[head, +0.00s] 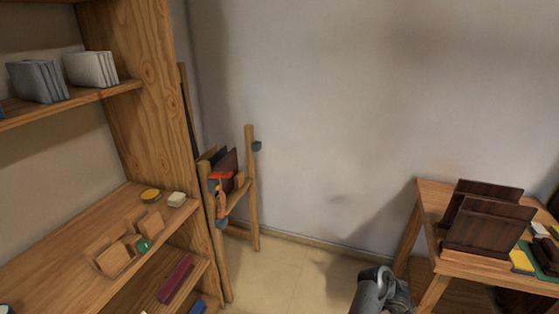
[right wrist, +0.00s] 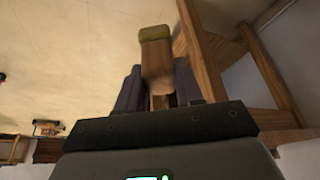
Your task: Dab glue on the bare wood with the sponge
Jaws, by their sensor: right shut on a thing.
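In the right wrist view my right gripper (right wrist: 158,88) is shut on a wooden-handled piece with an olive-green end (right wrist: 154,34). It may be the sponge, but I cannot be sure. The piece points away from the gripper, and its lower part is hidden between the dark fingers. In the head view, pale wooden blocks (head: 114,260) lie on the left shelf with a small green item (head: 144,245) beside them. I cannot tell which surface is the bare wood, and no glue is clearly identifiable. My left gripper is not in view.
A wooden rack (head: 252,190) leans by the wall. A table (head: 428,228) at right carries dark boards (head: 485,237). Open floor (head: 285,270) lies between.

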